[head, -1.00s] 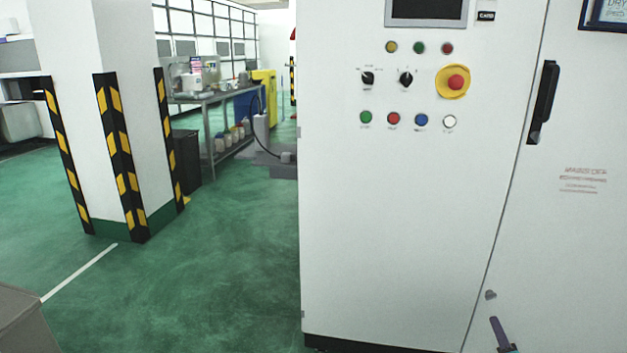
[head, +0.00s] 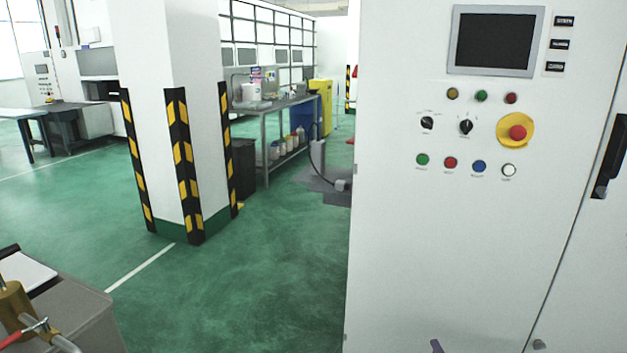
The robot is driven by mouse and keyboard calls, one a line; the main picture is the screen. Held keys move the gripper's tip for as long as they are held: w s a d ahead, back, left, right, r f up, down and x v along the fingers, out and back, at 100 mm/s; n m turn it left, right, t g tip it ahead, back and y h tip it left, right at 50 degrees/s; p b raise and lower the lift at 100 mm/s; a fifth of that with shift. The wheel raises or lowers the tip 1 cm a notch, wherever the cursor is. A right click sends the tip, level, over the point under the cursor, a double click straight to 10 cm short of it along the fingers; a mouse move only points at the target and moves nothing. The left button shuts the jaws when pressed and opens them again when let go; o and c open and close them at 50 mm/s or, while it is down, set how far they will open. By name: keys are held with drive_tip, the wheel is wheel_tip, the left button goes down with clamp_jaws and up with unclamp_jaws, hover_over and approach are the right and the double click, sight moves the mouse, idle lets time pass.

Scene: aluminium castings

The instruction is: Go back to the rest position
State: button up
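A small purple-grey tip (head: 437,347) shows at the bottom edge of the head view, in front of the white cabinet. It looks like the end of my gripper, but nearly all of it is cut off by the frame. I cannot see two fingers, an opening or anything held. No rest position is marked in view.
A white control cabinet (head: 450,240) with screen, buttons and a yellow-red emergency stop fills the right side. A white pillar (head: 182,90) with striped guards stands left of centre. A grey bench (head: 85,310) with a brass-coloured part is at lower left. Green floor (head: 270,270) lies open between.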

drive_tip(key=s+a+f+m+g+p, duration=0.2)
drive_tip(key=a+f+m+g+p, duration=0.3)
drive_tip(key=a, duration=0.5)
drive_tip(key=s+a+f+m+g+h+p, duration=0.1)
drive_tip(key=s+a+f+m+g+p, duration=0.25)
drive_tip(key=s+a+f, duration=0.4)
drive_tip(key=s+a+f+m+g, duration=0.1)
drive_tip(key=s+m+g, duration=0.5)
drive_tip(key=s, duration=0.7)
drive_tip(key=s+a+f+m+g+y, duration=0.1)
drive_tip(key=s+m+g, duration=0.5)
drive_tip(key=s, duration=0.8)
drive_tip(key=shift+s+a+f+g+y+p, duration=0.35)
drive_tip(key=shift+a+f+g, duration=0.25)
drive_tip(key=shift+a, duration=0.6)
drive_tip(key=shift+w+m, duration=0.1)
drive_tip(key=shift+m, duration=0.15)
